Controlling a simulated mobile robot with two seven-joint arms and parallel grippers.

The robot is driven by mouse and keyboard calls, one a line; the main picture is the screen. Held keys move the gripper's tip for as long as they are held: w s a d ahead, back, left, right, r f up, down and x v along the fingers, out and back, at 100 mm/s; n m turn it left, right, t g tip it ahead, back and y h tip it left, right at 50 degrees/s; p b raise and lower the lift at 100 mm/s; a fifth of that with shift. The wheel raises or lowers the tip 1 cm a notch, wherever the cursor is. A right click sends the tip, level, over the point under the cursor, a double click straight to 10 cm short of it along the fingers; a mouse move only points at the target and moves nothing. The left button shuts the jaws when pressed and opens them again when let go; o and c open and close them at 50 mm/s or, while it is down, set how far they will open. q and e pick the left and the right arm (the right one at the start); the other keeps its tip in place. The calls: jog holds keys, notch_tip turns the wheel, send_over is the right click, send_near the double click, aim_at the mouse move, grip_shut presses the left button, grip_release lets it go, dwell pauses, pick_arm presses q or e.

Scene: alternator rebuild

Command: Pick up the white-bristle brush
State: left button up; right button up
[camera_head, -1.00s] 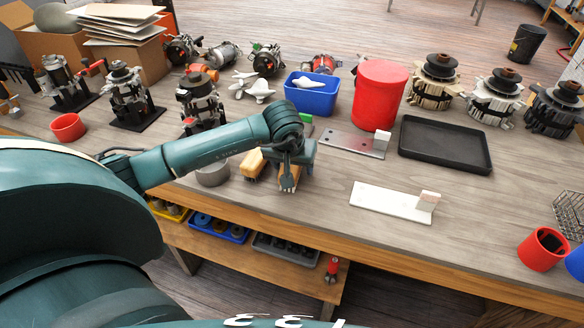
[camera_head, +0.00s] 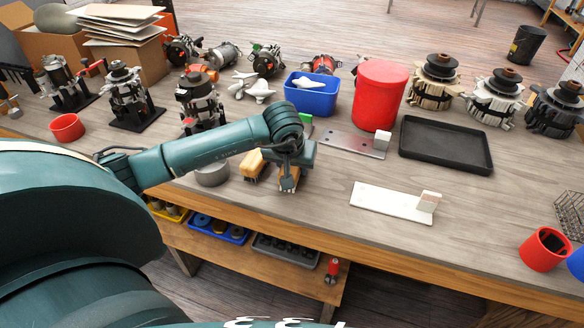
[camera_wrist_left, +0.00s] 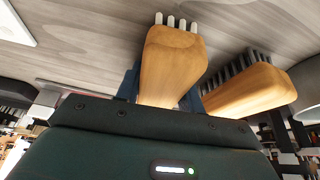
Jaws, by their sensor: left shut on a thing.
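The white-bristle brush (camera_wrist_left: 172,62) has a pale wooden block and a row of white bristles. In the left wrist view it sits between the fingers of my left gripper, which is shut on it. In the head view my left gripper (camera_head: 289,178) points down over the bench near its front edge, with part of the brush's wood showing between the fingers. I cannot tell whether the brush touches the bench. A second wooden brush with dark bristles (camera_head: 252,166) lies close beside it; it also shows in the left wrist view (camera_wrist_left: 250,92). My right gripper is not in view.
A grey round bowl (camera_head: 212,173) stands left of the brushes. A blue bin (camera_head: 311,99), a red canister (camera_head: 380,97), a metal plate (camera_head: 345,142) and a black tray (camera_head: 447,166) stand behind and right. A white plate with a block (camera_head: 388,203) lies right, with bare bench between.

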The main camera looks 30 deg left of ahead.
pick_arm(q)
jog(key=shift+r+p, duration=0.4)
jog(key=shift+p, duration=0.15)
notch_tip(320, 180, up, 10)
jog(key=shift+f+b, duration=0.15)
jog(key=shift+b, duration=0.2)
